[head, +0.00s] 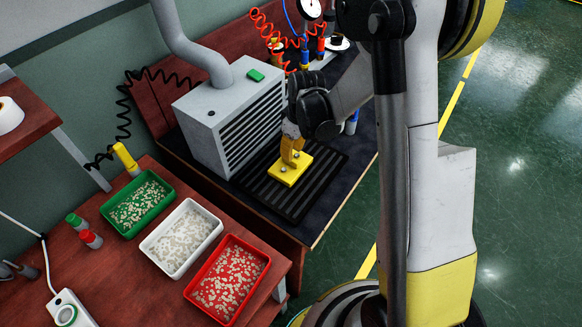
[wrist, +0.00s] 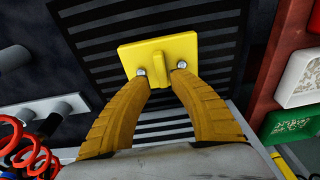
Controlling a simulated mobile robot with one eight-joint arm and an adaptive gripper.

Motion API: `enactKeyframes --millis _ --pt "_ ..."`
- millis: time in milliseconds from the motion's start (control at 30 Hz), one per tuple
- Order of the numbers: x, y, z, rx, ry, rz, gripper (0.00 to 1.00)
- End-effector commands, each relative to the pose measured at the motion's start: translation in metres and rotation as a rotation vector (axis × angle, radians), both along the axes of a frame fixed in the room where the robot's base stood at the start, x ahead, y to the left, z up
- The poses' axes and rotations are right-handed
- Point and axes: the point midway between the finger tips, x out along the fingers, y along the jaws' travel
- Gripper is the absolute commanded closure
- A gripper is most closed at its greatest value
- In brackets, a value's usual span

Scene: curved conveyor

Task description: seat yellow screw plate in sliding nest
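The yellow screw plate (head: 290,169) is a flat square with silver screws and a raised central tab, seen from above in the wrist view (wrist: 133,57). It is over a black ribbed surface on the bench, in front of the grey vented box. Whether it rests there or hangs slightly above is unclear. My gripper (head: 292,158) points down at it with yellow-brown fingers. In the wrist view my fingertips (wrist: 160,77) are on either side of the tab, close to the screws; whether they press on the tab cannot be told. I cannot make out a sliding nest.
The grey vented box (head: 215,123) with a pipe stands close left of my gripper. Green (head: 139,205), white (head: 182,238) and red (head: 228,281) trays of small parts sit on the front-left red-brown table. Coiled red hoses (head: 268,30) are behind. Ribbed surface (head: 312,187) lies bare right of the plate.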

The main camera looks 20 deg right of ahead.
Motion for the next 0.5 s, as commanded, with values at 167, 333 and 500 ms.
enactKeyframes --millis 167,333,500 --pt "-0.001 0.003 -0.032 0.000 0.000 0.000 0.75" --pt "0.001 0.004 -0.046 0.000 0.000 0.000 0.75" --pt "0.001 0.004 -0.044 0.000 0.000 0.000 0.75"
